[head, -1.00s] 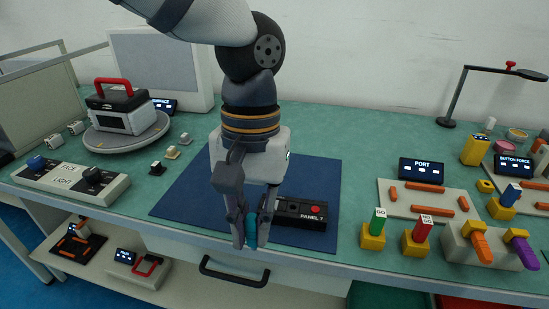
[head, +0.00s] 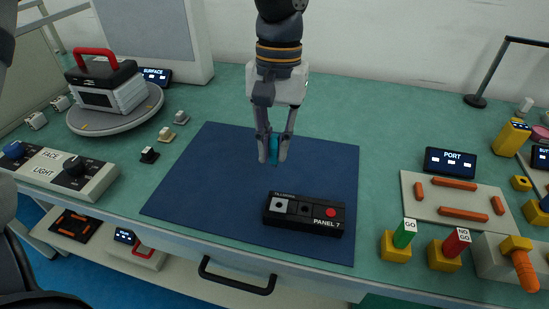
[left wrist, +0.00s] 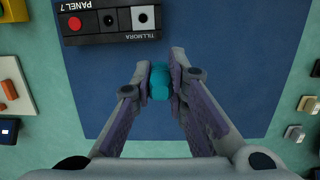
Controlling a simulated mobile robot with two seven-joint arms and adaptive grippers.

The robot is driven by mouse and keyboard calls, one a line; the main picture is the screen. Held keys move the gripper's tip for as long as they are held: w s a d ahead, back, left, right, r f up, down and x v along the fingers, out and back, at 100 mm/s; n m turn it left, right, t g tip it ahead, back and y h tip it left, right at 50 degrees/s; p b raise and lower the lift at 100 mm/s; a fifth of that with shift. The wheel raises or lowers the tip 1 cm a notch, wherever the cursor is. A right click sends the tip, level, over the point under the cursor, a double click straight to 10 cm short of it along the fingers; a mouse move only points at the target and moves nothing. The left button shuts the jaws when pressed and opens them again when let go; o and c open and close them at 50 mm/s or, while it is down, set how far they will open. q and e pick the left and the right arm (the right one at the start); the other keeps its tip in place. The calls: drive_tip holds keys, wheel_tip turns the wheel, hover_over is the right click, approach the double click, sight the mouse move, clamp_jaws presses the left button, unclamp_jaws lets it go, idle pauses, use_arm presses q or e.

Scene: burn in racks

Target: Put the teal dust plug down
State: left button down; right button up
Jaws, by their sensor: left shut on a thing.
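The teal dust plug (head: 273,149) is a small cylinder between the fingers of my left gripper (head: 273,158), which is shut on it. In the head view the gripper points down over the blue mat (head: 200,190), behind the black PANEL 7 box (head: 304,215). The left wrist view also shows the teal plug (left wrist: 159,82) between the fingertips, with the box (left wrist: 110,22) apart from it. I cannot tell whether the plug touches the mat. My right gripper is not in view.
Small switch caps (head: 165,134) stand left of the mat. A FACE LIGHT control box (head: 60,170) is at the left, and a turntable (head: 118,115) carries a device with a red handle. The PORT tray (head: 455,200) and gauges are at the right. The mat around the gripper is bare.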

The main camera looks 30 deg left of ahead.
use_arm(q)
drive_tip(key=w+f, duration=0.1)
drive_tip(key=a+f, duration=0.1)
drive_tip(key=f, duration=0.1)
drive_tip(key=shift+w, duration=0.35)
drive_tip(key=f, duration=0.2)
drive_tip(key=w+f+b, duration=0.1)
drive_tip(key=shift+a+f, duration=0.2)
drive_tip(key=shift+f, duration=0.2)
drive_tip(key=shift+r, duration=0.1)
drive_tip(key=shift+s, duration=0.1)
drive_tip(key=c, duration=1.6)
unclamp_jaws()
drive_tip(key=r, duration=0.4)
drive_tip(key=w+r, duration=0.1)
drive_tip(key=r, duration=0.7)
drive_tip(key=shift+w+a, duration=0.2)
drive_tip(key=shift+w, duration=0.2)
drive_tip(key=shift+f, duration=0.1)
